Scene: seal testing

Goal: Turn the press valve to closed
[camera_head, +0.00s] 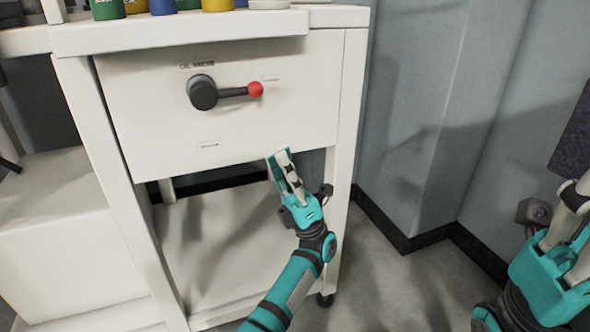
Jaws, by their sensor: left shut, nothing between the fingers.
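The press valve (202,93) is a dark round hub on the white front panel of a cart. Its dark lever points right, roughly level, and ends in a red knob (256,90). A small label sits just above the knob and another lies below the hub; their words are too small to read. My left gripper (283,160) is shut and empty, pointing up at the panel's lower edge, below and slightly right of the knob and apart from it. My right gripper (568,225) is at the right edge, partly cut off, far from the valve.
The white cart (345,110) has an open lower shelf (215,235) under the panel. Several coloured containers (163,6) stand on its top. Grey walls (420,120) rise to the right. The space in front of the valve is clear.

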